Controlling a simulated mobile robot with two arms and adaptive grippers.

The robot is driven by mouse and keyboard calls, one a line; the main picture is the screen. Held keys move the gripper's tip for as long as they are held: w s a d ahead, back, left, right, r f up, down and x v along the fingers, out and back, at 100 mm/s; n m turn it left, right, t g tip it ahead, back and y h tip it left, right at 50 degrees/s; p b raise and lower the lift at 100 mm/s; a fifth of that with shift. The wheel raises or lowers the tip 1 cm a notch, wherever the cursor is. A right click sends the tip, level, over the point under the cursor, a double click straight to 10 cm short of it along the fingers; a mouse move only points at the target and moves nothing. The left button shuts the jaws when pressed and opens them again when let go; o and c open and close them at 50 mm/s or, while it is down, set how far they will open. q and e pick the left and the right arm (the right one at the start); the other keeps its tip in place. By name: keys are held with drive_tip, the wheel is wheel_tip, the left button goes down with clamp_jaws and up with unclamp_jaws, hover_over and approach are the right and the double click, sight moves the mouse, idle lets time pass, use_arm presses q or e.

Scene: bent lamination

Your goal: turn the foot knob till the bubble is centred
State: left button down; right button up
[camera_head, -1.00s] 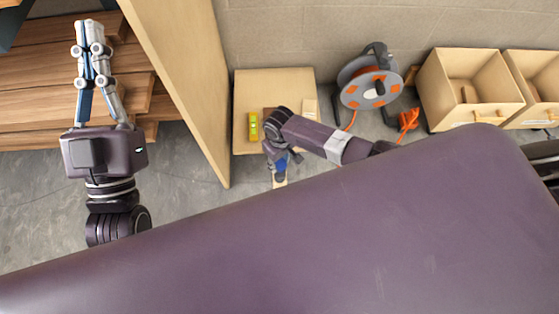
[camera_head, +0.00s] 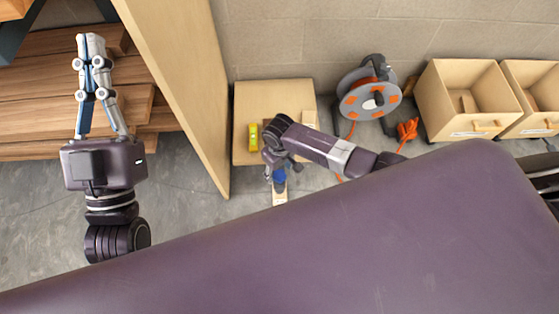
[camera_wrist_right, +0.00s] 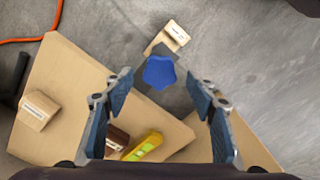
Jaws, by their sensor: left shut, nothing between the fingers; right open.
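The blue foot knob (camera_wrist_right: 160,72) is star-shaped and sits at the front edge of the wooden board in the right wrist view. It also shows in the head view (camera_head: 279,176), partly covered by my right gripper. My right gripper (camera_wrist_right: 160,82) is open, with one finger on each side of the knob and apart from it. A yellow-green spirit level (camera_wrist_right: 143,147) lies on the board; its bubble is too small to make out. It also shows in the head view (camera_head: 253,138). My left gripper (camera_head: 91,42) is shut and empty, over the wood planks at the left.
The pale wooden board (camera_wrist_right: 62,75) carries a small labelled block (camera_wrist_right: 36,110) and a dark brown block (camera_wrist_right: 117,139). Another labelled block (camera_wrist_right: 176,34) lies beyond the knob. A cable reel (camera_head: 369,95) and open wooden bins (camera_head: 470,125) stand right. A tall panel (camera_head: 180,85) stands left.

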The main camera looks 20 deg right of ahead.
sight(280, 175)
wheel_tip(280, 175, up, 10)
drive_tip(key=shift+r, duration=0.15)
idle(0.3)
drive_tip(key=shift+s, duration=0.1)
idle(0.4)
